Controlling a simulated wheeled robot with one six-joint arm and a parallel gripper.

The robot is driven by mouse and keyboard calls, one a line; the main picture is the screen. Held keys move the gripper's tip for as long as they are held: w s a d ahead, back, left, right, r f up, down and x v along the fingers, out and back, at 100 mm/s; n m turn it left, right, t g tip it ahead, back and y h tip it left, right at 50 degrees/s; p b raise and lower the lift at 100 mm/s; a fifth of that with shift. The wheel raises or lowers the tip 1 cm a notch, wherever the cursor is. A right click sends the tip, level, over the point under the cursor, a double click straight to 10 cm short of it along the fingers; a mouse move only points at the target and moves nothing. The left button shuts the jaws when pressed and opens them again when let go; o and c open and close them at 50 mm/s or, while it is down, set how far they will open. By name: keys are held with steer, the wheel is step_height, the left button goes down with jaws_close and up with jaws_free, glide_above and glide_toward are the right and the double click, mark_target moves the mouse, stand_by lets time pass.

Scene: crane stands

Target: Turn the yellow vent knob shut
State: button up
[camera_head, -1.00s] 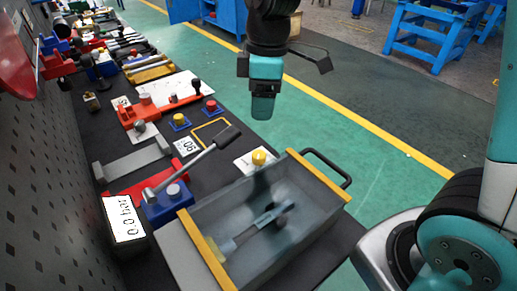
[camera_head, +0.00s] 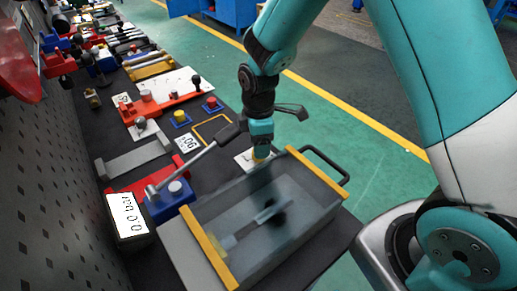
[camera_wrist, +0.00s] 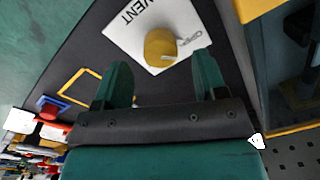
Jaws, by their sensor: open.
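The yellow vent knob (camera_wrist: 161,48) stands on a white plate (camera_wrist: 128,32) lettered "VENT" and, partly hidden by the knob, what looks like "OPEN". In the wrist view the knob is just beyond my gripper (camera_wrist: 160,80), between the lines of its two spread green fingers, nearer the right one. My gripper is open and empty, with no visible contact with the knob. In the head view my gripper (camera_head: 261,150) points down over the knob, which is mostly hidden behind it. The white plate (camera_head: 243,161) shows beside it.
A clear bin (camera_head: 205,228) with yellow edges and a black handle (camera_head: 330,160) stands close in front of the knob. A grey lever (camera_head: 190,165) on a blue base rises to the left. Red and yellow buttons (camera_head: 181,117) sit farther back.

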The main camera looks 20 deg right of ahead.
steer(key=shift+f, duration=1.7)
steer(key=c, duration=0.9)
steer(key=shift+s, duration=0.1)
